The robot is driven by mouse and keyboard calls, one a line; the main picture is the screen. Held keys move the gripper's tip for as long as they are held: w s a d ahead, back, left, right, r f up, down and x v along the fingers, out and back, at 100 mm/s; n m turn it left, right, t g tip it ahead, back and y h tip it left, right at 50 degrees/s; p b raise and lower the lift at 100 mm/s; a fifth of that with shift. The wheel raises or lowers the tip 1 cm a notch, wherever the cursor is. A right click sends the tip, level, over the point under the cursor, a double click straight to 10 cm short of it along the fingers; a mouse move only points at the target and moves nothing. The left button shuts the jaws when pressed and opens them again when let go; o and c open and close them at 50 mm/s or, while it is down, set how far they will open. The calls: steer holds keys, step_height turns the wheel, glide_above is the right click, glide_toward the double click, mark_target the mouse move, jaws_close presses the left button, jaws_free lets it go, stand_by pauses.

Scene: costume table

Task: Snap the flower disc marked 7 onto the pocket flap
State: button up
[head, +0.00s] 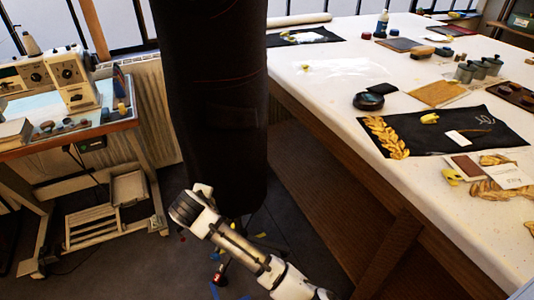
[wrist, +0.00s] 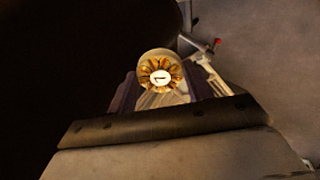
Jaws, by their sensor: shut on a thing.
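The flower disc (wrist: 148,66) is gold with petals around a white centre; its dark mark looks like a turned 7. My gripper (wrist: 160,88) is shut on it, with the marked face toward the wrist camera. In the head view, the end of my arm (head: 187,207) is at the lower front left of the tall black garment (head: 215,70), and the disc cannot be made out there. A faint pocket flap (head: 238,117) seems to show on the garment's right front. In the wrist view, the dark garment (wrist: 70,60) fills the left, apart from the disc; no flap is clear there.
The white-topped table (head: 330,110) at right holds a black cloth (head: 450,130) with gold leaf trim and several small items. A sewing machine (head: 75,75) stands on a bench at left. Dark floor lies between them, with small coloured scraps near the garment's stand.

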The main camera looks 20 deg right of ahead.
steer(key=d+r+n+t+y+b, duration=0.1)
steer(key=d+r+n+t+y, duration=0.1)
steer(key=d+r+n+t, duration=0.4)
steer(key=n+t+y+b, duration=0.2)
steer(key=t+y+b, duration=0.1)
steer(key=t+y, duration=0.1)
glide_toward(241, 120)
steer(key=shift+w+a+p, duration=0.2)
steer(key=shift+w+p, duration=0.1)
steer(key=shift+w, duration=0.6)
steer(key=shift+w+a+p, duration=0.2)
steer(key=shift+w+p, duration=0.15)
steer(key=shift+w, duration=0.5)
steer(key=shift+w+a+p, duration=0.2)
steer(key=shift+w+p, duration=0.1)
steer(key=shift+w, duration=0.6)
steer(key=shift+f+b, duration=0.1)
steer(key=shift+b, duration=0.55)
steer(key=shift+w, duration=0.5)
